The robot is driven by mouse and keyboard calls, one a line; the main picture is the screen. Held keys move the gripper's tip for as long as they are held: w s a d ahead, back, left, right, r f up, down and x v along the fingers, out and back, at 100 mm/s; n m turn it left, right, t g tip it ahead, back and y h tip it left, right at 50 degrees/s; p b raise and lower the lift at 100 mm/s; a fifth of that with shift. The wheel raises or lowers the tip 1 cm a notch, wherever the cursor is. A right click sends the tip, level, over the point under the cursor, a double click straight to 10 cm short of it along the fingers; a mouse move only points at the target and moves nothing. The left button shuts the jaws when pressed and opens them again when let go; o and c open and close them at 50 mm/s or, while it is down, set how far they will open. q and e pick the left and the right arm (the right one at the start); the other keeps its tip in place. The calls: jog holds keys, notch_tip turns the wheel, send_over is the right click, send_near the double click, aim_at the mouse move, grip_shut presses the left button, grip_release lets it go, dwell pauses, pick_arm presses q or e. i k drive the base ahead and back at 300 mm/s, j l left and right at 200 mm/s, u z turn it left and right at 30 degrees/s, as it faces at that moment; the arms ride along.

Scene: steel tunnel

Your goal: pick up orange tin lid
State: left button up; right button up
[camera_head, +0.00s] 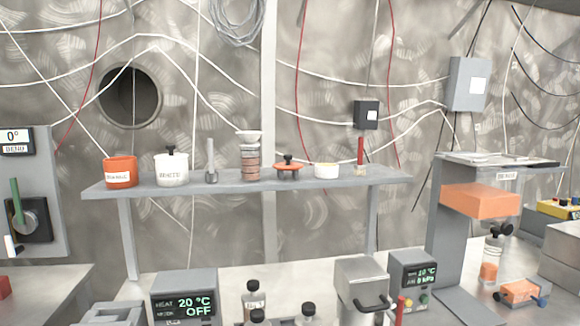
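Neither of my grippers is in view.
On the shelf, a stacked column (250,157) stands just left of the lid and a white tin (327,171) just right of it. A lidded white tin (172,170) stands farther left. Below are a heater box (185,298), a metal box with a black handle (361,280) and black-capped bottles (254,300).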

aim_at(288, 166)
jog(key=i+l, duration=0.15)
jog(key=l, duration=0.15)
jog(key=i+l, duration=0.2)
jog(key=l+u, duration=0.1)
jog(key=u, duration=0.3)
jog(key=l+u, duration=0.1)
jog(key=u, duration=0.3)
jog(key=l+u, duration=0.15)
jog(key=u, duration=0.25)
jog(key=i, duration=0.05)
